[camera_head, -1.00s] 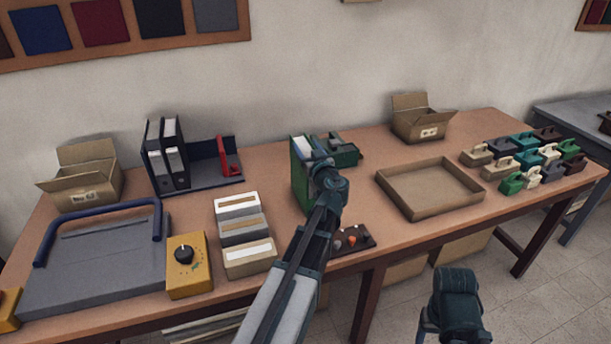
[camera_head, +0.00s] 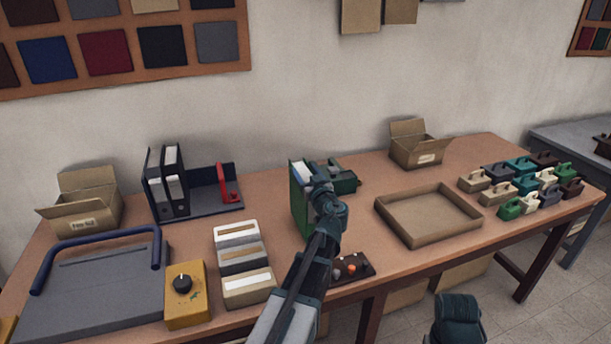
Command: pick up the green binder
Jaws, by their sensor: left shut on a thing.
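The green binder (camera_head: 298,203) stands upright near the middle of the table, with white paper showing at its top. My left gripper (camera_head: 318,190) is at the binder's right side and is shut on it. The wrist and forearm hide the fingertips and part of the binder. I cannot tell whether the binder's bottom edge touches the table. The right gripper cannot be made out; a dark part of my own body shows at the bottom right.
Card boxes (camera_head: 241,262), a small dark tray (camera_head: 350,269) and a dark green device (camera_head: 341,177) are close by. An empty shallow tray (camera_head: 427,236) lies to the right.

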